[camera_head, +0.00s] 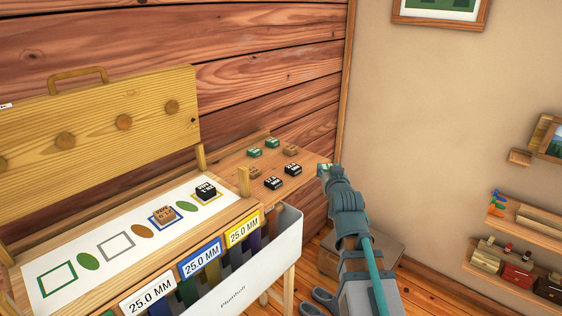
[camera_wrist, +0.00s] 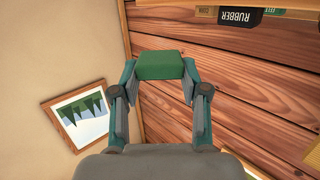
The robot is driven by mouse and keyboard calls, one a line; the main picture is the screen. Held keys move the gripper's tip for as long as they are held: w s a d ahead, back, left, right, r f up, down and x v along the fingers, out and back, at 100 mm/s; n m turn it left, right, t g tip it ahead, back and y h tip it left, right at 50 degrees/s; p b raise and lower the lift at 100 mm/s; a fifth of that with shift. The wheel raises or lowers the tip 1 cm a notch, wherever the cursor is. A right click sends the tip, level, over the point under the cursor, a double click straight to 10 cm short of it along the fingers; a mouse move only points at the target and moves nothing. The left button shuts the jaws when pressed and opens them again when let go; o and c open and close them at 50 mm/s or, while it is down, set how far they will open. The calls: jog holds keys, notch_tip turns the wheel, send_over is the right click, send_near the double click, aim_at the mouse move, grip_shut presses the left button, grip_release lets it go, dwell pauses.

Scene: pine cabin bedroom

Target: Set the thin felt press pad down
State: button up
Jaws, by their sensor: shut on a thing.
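My gripper (camera_head: 326,174) is shut on a green pad (camera_wrist: 166,65), which it holds up in the air between its two fingertips, as the wrist view shows. In the head view the gripper is just right of the wooden side shelf, and only a little of the pad shows. No label shows on the pad's visible face. The white sheet (camera_head: 68,258) on the bench has coloured outlines and ovals. A brown block (camera_head: 164,214) sits in its blue outline and a black block (camera_head: 206,192) at its yellow outline. Its green and grey outlines are empty.
The side shelf (camera_head: 228,163) holds green pads (camera_head: 254,152), brown blocks (camera_head: 290,149) and black blocks (camera_head: 273,183). A raised wooden board (camera_head: 100,118) with round knobs stands behind the sheet. A white bin (camera_head: 270,262) with 25.0 MM labels hangs in front. Wall shelves (camera_head: 520,226) are at right.

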jog(key=shift+w+d+r+b, duration=0.45)
jog(key=shift+w+d+r, duration=0.3)
jog(key=shift+d+r, duration=0.2)
jog(key=w+a+r+n+y, duration=0.1)
jog(key=y, duration=0.1)
jog(key=a+r+n+y+b, duration=0.1)
jog(key=r+n+y, duration=0.1)
jog(key=w+a+r+n+g+y, duration=0.1)
jog(key=n+y, duration=0.1)
jog(key=shift+w+a+r+y+b, duration=0.15)
jog(key=shift+w+y+b, duration=0.15)
jog(key=shift+w+b, duration=0.05)
jog(key=s+a+r+n+g+y, duration=0.3)
jog(key=a+n+g+y, duration=0.1)
jog(key=a+y, duration=0.1)
jog(key=p, duration=0.4)
send_over(315, 163)
jog(key=s, duration=0.1)
jog(key=f, duration=0.8)
jog(key=shift+s+a+f, duration=0.15)
jog(key=shift+s+a, duration=0.05)
jog(key=shift+a, duration=0.05)
jog(key=shift+w+d+f, duration=0.2)
jog(key=shift+w+f, duration=0.2)
jog(key=shift+f, duration=0.2)
jog(key=f+p, duration=0.2)
jog(key=f, duration=0.1)
jog(key=shift+w+f, duration=0.1)
jog(key=shift+w, duration=0.1)
jog(key=shift+f, duration=0.25)
